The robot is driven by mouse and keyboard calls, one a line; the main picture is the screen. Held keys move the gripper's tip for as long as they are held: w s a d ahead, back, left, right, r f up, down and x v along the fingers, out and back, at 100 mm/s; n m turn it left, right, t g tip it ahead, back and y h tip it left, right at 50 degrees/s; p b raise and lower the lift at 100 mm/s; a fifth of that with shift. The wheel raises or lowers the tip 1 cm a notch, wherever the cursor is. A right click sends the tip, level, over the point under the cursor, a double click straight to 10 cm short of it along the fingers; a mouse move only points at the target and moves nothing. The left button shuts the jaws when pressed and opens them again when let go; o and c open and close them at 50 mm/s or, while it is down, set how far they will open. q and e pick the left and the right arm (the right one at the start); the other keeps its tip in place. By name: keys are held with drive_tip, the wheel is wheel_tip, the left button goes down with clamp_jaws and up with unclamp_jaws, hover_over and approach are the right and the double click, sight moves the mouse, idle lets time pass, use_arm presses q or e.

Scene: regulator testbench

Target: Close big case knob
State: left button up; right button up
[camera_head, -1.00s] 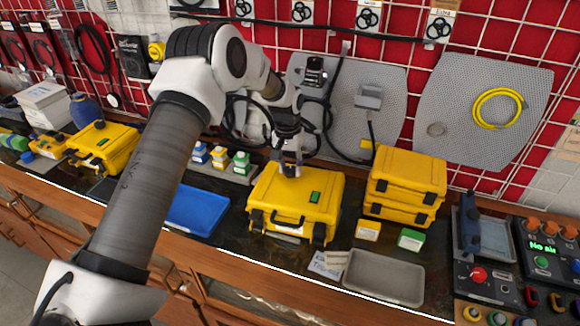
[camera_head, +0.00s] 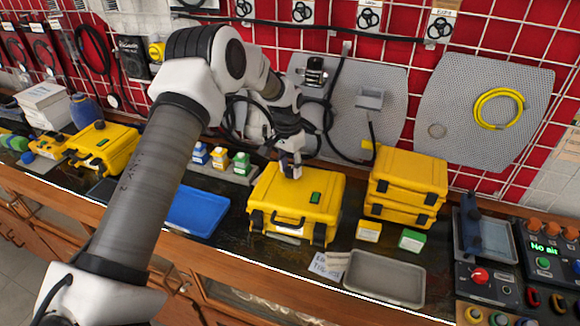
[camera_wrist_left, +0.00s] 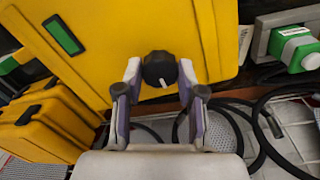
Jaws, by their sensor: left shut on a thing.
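The big yellow case (camera_head: 294,203) stands closed on the bench in the middle of the head view, with a black handle and latches on its front and a green label on its lid. Its black round knob (camera_wrist_left: 160,69) with a white mark shows in the left wrist view, near the edge of the yellow case (camera_wrist_left: 110,35). My left gripper (camera_head: 290,172) reaches down over the back of the lid. In the wrist view the left gripper's fingers (camera_wrist_left: 160,84) are on either side of the knob, shut on it. My right gripper is not in view.
Two stacked smaller yellow cases (camera_head: 408,172) stand right of the big case. A blue tray (camera_head: 197,210) lies to its left, a grey tray (camera_head: 385,278) at front right. Small bottles (camera_head: 220,157) stand behind left. Cables hang behind the case.

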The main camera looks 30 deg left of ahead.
sight(289, 168)
use_arm(q)
drive_tip(key=o, duration=1.1)
drive_tip(key=shift+d+f, duration=0.1)
drive_tip(key=shift+f, duration=0.1)
drive_tip(key=shift+o, duration=0.2)
drive_tip(key=shift+w, duration=0.15)
wheel_tip(289, 168, up, 12)
drive_tip(key=shift+a, duration=0.4)
